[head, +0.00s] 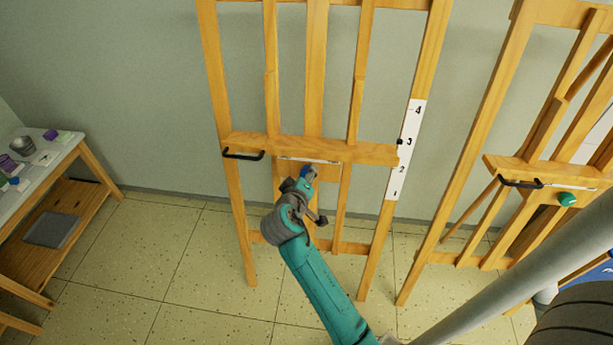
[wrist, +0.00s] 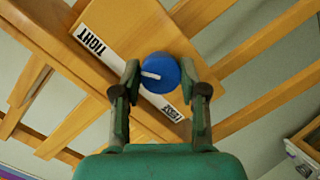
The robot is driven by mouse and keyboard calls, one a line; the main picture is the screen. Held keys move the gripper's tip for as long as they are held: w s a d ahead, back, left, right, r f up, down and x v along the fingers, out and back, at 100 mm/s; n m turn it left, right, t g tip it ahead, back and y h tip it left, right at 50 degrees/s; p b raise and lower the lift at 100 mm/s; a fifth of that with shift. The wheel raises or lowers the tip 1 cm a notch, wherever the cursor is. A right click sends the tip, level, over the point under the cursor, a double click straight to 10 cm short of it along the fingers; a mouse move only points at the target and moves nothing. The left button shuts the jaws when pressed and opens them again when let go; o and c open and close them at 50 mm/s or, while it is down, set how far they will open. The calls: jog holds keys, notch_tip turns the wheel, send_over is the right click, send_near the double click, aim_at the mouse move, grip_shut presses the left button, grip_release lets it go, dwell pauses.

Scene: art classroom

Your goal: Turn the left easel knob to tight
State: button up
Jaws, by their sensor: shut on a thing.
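The left easel (head: 318,150) has a blue round knob (wrist: 161,73) on its tray bar. The knob also shows in the head view (head: 307,171), partly hidden by my gripper. My gripper (wrist: 160,80) is shut on the knob, one finger on each side. A white mark on the knob's face points left in the wrist view. A white label strip (wrist: 130,72) beside the knob reads TIGHT at its upper left end. The word at its lower right end is too small to read surely. The mark points toward the strip, nearer the TIGHT side.
A black handle (head: 243,155) sticks out from the left of the tray bar. A numbered white scale (head: 405,150) is on the right post. Another easel (head: 540,172) with a green knob (head: 567,199) stands at right. A side table (head: 62,165) with cups stands at left.

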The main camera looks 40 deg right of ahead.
dwell(0.3)
jog(key=o, duration=1.1)
jog(key=shift+o, duration=0.2)
jog(key=v, duration=1.2)
jog(key=shift+r, duration=0.1)
